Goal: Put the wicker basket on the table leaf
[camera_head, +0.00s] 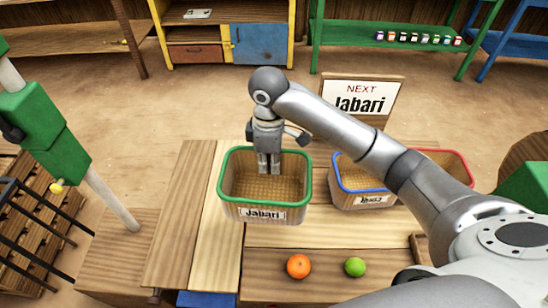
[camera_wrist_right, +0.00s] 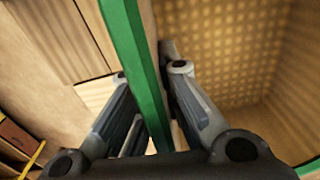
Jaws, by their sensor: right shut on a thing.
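The wicker basket (camera_head: 265,210) has a green rim and a front label reading "Jabari". My right gripper (camera_head: 269,168) is shut on its far rim. In the right wrist view, the fingers (camera_wrist_right: 160,105) straddle the green rim (camera_wrist_right: 138,75), one inside and one outside. The basket looks empty and roughly level, over the join between the table leaf (camera_head: 175,230) and the main tabletop (camera_head: 320,235). I cannot tell whether its bottom touches the wood. The leaf is the bare plank part at the left. My left gripper is not in view.
A blue-rimmed basket (camera_head: 370,201) and a red-rimmed basket (camera_head: 468,170) stand at the right. An orange (camera_head: 299,266) and a green lime (camera_head: 355,266) lie at the front. A "NEXT Jabari" sign (camera_head: 362,95) stands behind. The left planks are clear.

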